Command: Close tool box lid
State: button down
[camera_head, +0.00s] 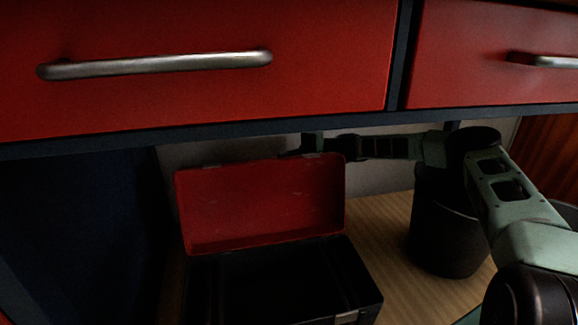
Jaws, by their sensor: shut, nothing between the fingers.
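The tool box (282,278) stands on a wooden shelf below the drawers, with a dark body and a latch at its lower front right. Its red lid (262,203) is open and tilted up at the back, its inner side facing me. My arm reaches in from the right. My gripper (312,145) is at the lid's top edge, behind or just above it, partly hidden in shadow. Its fingers look shut and hold nothing. I cannot tell whether it touches the lid.
Red drawers with metal handles (155,64) hang close above the tool box and my arm. A dark round bin (445,235) stands to the right, under my arm. A dark blue panel (85,230) bounds the left side. Bare wooden shelf (385,225) lies between box and bin.

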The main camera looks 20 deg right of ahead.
jog(key=shift+s+a+r+b, duration=0.15)
jog(key=shift+s+b, duration=0.1)
jog(key=shift+s, duration=0.2)
jog(key=shift+s+a+r+b, duration=0.1)
jog(key=shift+s+b, duration=0.1)
jog(key=shift+s, duration=0.25)
jog(key=shift+r, duration=0.1)
